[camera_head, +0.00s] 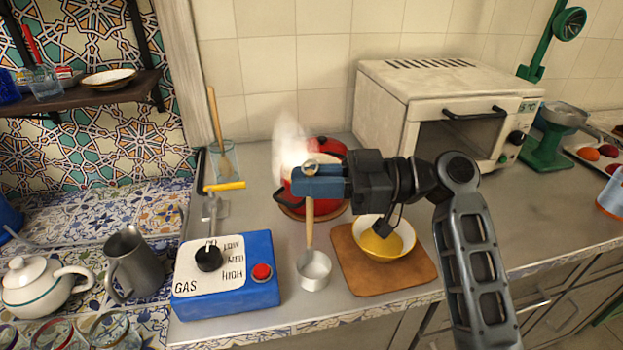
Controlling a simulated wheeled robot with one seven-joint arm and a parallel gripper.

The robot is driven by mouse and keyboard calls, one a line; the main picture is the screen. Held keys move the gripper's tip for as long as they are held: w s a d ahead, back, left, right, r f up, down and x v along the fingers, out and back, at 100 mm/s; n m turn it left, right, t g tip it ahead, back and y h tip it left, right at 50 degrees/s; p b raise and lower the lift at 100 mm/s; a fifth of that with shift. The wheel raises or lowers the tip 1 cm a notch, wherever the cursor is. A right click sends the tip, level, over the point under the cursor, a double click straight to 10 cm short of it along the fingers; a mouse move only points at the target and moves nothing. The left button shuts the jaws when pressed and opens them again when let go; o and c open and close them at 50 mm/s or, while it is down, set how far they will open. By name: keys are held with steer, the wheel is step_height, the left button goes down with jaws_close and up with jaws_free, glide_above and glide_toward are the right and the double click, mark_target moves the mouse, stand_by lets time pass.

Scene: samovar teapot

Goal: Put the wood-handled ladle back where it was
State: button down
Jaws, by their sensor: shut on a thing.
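The wood-handled ladle (310,226) hangs upright from my gripper (308,182), handle up and metal cup (314,269) down. My gripper is shut on the upper end of the handle, and the handle's ring shows just above the fingers. The cup appears in front of the red pot, left of the wooden board; whether it touches the counter I cannot tell. The red pot (329,145) steams behind my gripper, which hides part of it. A glass jar (222,155) at the back left holds a wooden utensil (215,118).
A bowl of yellow liquid (368,240) stands on a wooden board (416,285). A blue gas control box (225,308) is at the front left, with a yellow-handled valve (224,187) behind it. A white oven (384,105) stands at the back right.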

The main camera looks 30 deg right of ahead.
steer(key=c, duration=1.1)
jaws_free()
steer(key=shift+f, duration=0.1)
steer(key=b+v, duration=0.1)
steer(key=v, duration=0.5)
steer(key=b+v, duration=0.1)
steer(key=v, duration=0.5)
steer(key=shift+r, duration=0.25)
